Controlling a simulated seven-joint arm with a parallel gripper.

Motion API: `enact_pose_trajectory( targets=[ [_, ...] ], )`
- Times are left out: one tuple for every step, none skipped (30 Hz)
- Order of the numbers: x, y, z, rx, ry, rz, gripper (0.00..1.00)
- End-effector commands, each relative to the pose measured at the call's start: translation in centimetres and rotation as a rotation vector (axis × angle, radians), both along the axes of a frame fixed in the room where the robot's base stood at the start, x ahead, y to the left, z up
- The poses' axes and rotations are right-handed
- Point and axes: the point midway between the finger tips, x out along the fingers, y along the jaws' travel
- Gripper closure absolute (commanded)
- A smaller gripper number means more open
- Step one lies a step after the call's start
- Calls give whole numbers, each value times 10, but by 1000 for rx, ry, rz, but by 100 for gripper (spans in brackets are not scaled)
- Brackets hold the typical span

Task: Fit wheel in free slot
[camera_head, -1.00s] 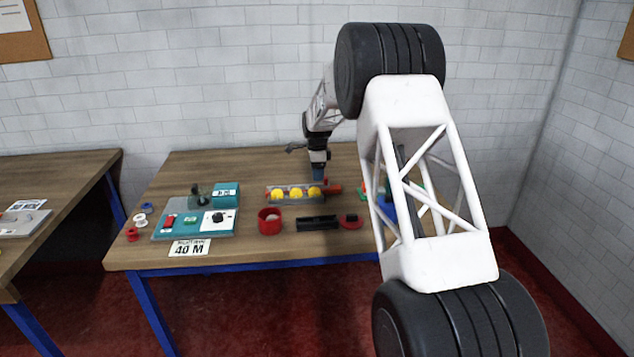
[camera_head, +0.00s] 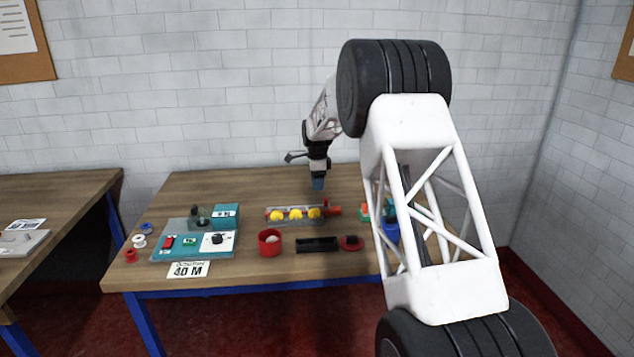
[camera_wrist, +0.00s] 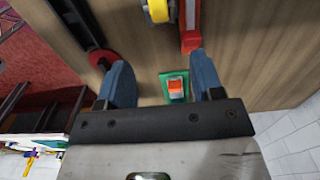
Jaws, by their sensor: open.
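A grey rack (camera_head: 287,222) lies near the middle of the table with three yellow wheels (camera_head: 296,214) in a row. A red part (camera_head: 333,209) is at its right end. In the wrist view, part of a yellow wheel (camera_wrist: 158,11) and the red part (camera_wrist: 190,38) show at the top edge. I cannot make out a free slot. My gripper (camera_head: 318,185) is above the table, behind the rack's right end. It is open, with blue fingers apart and nothing held between them (camera_wrist: 163,78).
In the wrist view, a green piece with an orange-and-white block (camera_wrist: 175,88) lies below the fingers. A red cup (camera_head: 270,243), a black tray (camera_head: 317,245) and a red disc (camera_head: 351,243) are in front of the rack. My arm hides the table's right part.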

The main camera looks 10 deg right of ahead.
Motion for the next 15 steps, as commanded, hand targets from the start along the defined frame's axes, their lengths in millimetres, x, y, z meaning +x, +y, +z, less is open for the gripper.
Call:
enact_pose_trajectory(
  targets=[
    [0, 0, 0, 0, 0, 0, 39],
    [0, 0, 0, 0, 0, 0, 39],
    [0, 0, 0, 0, 0, 0, 39],
    [0, 0, 0, 0, 0, 0, 39],
    [0, 0, 0, 0, 0, 0, 39],
    [0, 0, 0, 0, 0, 0, 39],
    [0, 0, 0, 0, 0, 1, 39],
    [-1, 0, 1, 0, -1, 2, 39],
    [-2, 0, 2, 0, -1, 4, 39],
    [-3, 0, 4, 0, -2, 7, 39],
    [-4, -1, 5, 0, -3, 10, 39],
    [-7, -1, 8, 0, -4, 17, 39],
    [-9, -1, 10, 0, -5, 23, 39],
    [-12, -2, 13, 0, -6, 31, 39],
    [-17, -3, 18, 0, -8, 42, 39]
  ],
)
